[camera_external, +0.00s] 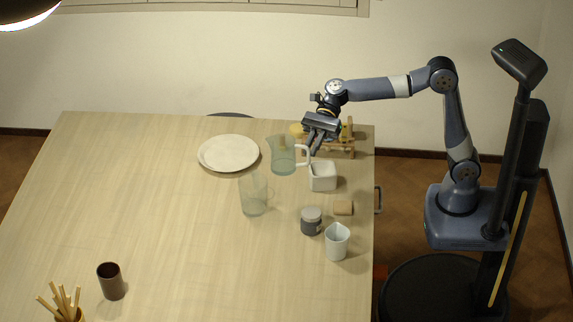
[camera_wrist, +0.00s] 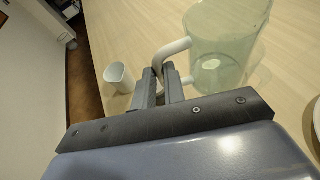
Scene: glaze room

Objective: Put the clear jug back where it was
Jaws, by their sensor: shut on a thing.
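A see-through, faintly green jug with a white handle (camera_external: 281,156) is at the back right of the table, next to the plate. It also shows large in the wrist view (camera_wrist: 222,40). My gripper (camera_external: 310,148) is shut on its white handle, from the handle side; the fingertips (camera_wrist: 158,88) meet the handle in the wrist view. The jug looks upright. I cannot tell whether its base touches the table. A second see-through jug (camera_external: 254,196) stands upright nearer the front, apart from the gripper.
A white plate (camera_external: 228,153) lies left of the held jug. A white square container (camera_external: 323,177), a wooden rack (camera_external: 346,147), a grey jar (camera_external: 311,222), a tan block (camera_external: 343,208) and a white cup (camera_external: 337,242) crowd the right side. A brown cup (camera_external: 112,283) stands front left. The middle left is clear.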

